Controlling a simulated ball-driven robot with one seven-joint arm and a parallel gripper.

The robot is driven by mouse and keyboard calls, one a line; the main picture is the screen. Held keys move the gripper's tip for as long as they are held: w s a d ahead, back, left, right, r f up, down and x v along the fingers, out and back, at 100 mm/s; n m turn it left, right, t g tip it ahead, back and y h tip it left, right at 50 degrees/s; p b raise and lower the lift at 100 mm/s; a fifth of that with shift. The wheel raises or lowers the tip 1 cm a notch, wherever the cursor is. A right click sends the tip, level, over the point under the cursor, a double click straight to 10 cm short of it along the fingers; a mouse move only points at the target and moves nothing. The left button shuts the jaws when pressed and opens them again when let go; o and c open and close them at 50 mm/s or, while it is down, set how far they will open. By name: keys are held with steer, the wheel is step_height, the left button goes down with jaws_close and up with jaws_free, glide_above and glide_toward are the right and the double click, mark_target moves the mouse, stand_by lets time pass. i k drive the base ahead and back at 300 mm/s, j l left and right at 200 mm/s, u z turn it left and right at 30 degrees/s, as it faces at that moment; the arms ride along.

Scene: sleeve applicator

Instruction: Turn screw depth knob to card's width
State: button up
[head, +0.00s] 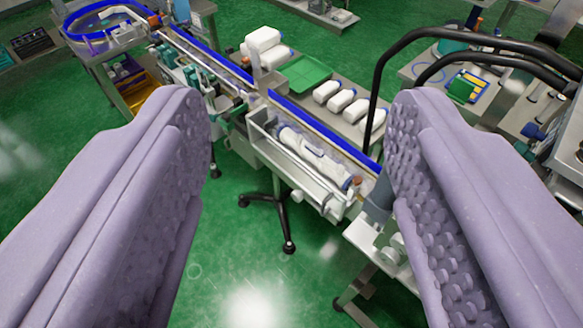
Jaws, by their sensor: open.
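My gripper (302,125) is open and empty, its two pale purple studded fingers wide apart at the left and right of the head view. Between and beyond them stands the sleeve applicator machine (262,143), with a grey open tray section holding a white roller. Small round pale knobs show on its front: one (297,196) below the tray, and others (393,250) lower right, close to the right finger in the picture. I cannot tell which is the screw depth knob. No card with a width is readable. Nothing touches the fingers.
A conveyor with blue rails (325,128) runs from back left to centre right. White bottles (341,100) and a green tray (303,72) stand behind it. Black curved bars (440,36) arch at right. A black caster leg (287,225) stands on the green floor, clear in front.

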mark_target(296, 195)
steer(key=u, duration=0.45)
steer(key=i+u, duration=0.1)
steer(key=u, duration=0.8)
steer(key=i+u, duration=0.15)
steer(key=u, duration=0.7)
steer(key=i+l+u, duration=0.25)
steer(key=u, duration=0.15)
steer(key=i+l+u, duration=0.15)
steer(key=l+u, duration=0.25)
steer(key=i+l+u, duration=0.15)
steer(key=l+u, duration=0.2)
steer(key=i+l, duration=0.1)
steer(key=l, duration=0.4)
steer(key=i+l+u, duration=0.1)
steer(key=l, duration=0.4)
steer(key=i+l, duration=0.1)
steer(key=l, duration=0.45)
steer(key=j+u, duration=0.05)
